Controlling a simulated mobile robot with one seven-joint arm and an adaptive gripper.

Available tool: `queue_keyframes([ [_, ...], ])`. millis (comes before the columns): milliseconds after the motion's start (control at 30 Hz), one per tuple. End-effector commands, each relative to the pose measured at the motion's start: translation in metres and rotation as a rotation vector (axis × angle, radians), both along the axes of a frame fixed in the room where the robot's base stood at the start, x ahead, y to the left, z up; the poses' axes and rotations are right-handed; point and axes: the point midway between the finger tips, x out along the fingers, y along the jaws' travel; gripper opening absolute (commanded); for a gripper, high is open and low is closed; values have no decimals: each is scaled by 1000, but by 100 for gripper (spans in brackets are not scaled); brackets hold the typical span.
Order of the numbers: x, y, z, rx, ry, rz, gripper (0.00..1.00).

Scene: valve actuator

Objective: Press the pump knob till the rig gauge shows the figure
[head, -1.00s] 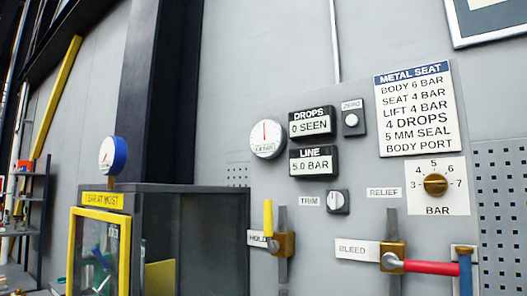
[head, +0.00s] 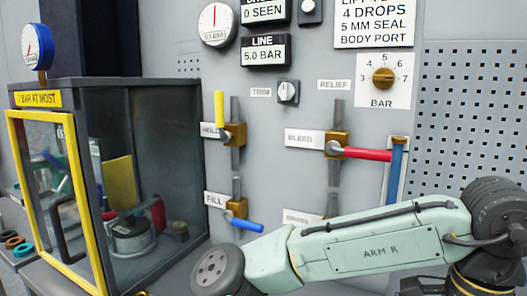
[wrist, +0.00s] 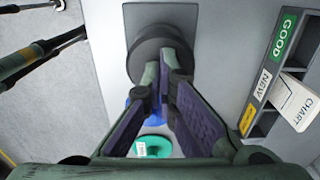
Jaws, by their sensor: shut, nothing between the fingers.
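My gripper (wrist: 160,75) is shut and empty in the wrist view. Its fingertips are in front of a dark round knob-like thing (wrist: 150,42) on a grey plate; I cannot tell whether they touch it, nor for sure that it is the pump knob. The head view does not show my gripper, only my pale green arm. A white round gauge (head: 215,25) is on the wall panel there, its red needle pointing about straight up. The line display (head: 263,50) reads 5.0 BAR. A blue-rimmed gauge (head: 36,46) stands on the box at left.
A glass-sided box with a yellow-framed door (head: 45,118) stands at left. Bleed lever (head: 365,154), hold lever (head: 219,106) and fill lever (head: 246,225) stick out from the panel.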

Motion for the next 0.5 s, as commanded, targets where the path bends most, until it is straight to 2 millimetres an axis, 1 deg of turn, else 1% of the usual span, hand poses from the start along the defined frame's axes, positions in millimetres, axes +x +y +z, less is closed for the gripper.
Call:
queue_keyframes([
  [100,0,0,10,0,-1,0,0],
  [500,0,0,35,-1,-1,2,0],
])
